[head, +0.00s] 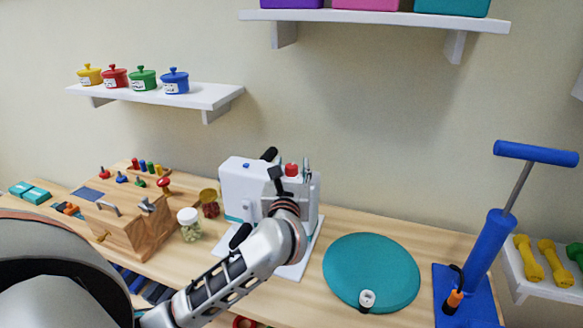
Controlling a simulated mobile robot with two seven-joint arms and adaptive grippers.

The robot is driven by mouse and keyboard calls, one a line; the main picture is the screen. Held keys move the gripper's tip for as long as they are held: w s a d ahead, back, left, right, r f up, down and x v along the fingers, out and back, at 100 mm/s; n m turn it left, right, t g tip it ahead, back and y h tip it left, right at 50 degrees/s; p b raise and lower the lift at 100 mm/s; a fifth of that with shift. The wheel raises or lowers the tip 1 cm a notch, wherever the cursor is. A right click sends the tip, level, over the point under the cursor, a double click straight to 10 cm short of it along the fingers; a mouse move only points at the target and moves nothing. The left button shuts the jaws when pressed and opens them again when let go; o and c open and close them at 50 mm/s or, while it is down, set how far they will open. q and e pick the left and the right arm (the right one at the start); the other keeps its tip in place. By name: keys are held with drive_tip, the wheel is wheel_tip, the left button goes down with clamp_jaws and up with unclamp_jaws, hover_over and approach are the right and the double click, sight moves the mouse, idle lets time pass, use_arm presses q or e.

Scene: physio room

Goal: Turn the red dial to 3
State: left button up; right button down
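Two red round parts show, and I cannot tell for certain which is the dial. One is a red knob (163,183) on the wooden activity box (130,232) at the left of the table. The other is a red piece (291,169) on top of the white sewing machine (240,185) in the middle. No numbers are readable on either. My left gripper (277,177) is in front of the sewing machine, just below and left of its red piece, and hides part of the machine. Its fingers are small and dark, and their opening is unclear. My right gripper is out of view.
A jar with a white lid (190,224) and a small reddish jar (209,203) stand between box and machine. A blue pump (488,245) stands at right. Shelves hang above.

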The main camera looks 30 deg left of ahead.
use_arm(q)
drive_tip(key=shift+s, duration=0.1)
drive_tip(key=v, duration=1.2)
idle(0.4)
